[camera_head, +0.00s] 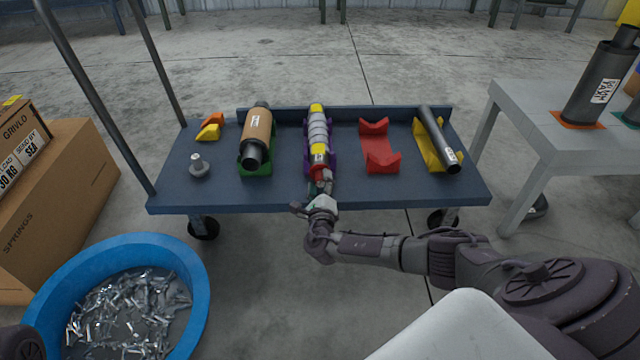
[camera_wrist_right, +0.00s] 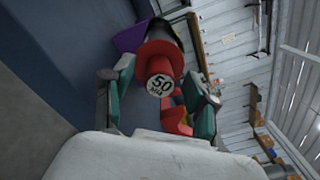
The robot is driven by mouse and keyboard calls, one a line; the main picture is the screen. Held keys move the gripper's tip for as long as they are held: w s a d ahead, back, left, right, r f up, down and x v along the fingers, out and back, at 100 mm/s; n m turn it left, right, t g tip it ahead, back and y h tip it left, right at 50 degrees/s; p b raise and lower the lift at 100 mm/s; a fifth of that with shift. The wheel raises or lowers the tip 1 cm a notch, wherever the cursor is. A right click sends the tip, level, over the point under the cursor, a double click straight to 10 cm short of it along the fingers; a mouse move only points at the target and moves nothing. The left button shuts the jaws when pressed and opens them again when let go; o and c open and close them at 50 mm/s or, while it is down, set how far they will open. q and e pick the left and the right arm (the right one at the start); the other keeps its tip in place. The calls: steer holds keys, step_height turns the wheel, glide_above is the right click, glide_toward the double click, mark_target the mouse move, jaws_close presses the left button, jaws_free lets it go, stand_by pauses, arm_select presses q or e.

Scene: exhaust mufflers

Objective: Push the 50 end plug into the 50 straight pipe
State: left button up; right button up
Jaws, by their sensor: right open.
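The 50 straight pipe (camera_head: 318,132) is grey with yellow bands and lies in a purple stand on the blue table. The red 50 end plug (camera_wrist_right: 161,64) has a round white "50" label and faces my right wrist camera. Its wide rim is at the near end of the pipe, whose grey side shows behind it; how deep the plug sits cannot be told. My right gripper (camera_head: 322,185) is open at the pipe's near end. Its teal fingers stand on either side of the plug, with visible gaps. My left gripper is out of view.
On the blue table (camera_head: 400,193) are a brown muffler (camera_head: 257,130) on a green stand, an empty red stand (camera_head: 379,147), a dark pipe (camera_head: 437,135) on a yellow stand, and a small grey part (camera_head: 199,168). A blue tub (camera_head: 190,290) stands on the floor at left.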

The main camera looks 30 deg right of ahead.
steer(key=shift+s, duration=0.1)
steer(key=v, duration=1.1)
steer(key=shift+s+a, duration=0.2)
steer(key=shift+s, duration=0.15)
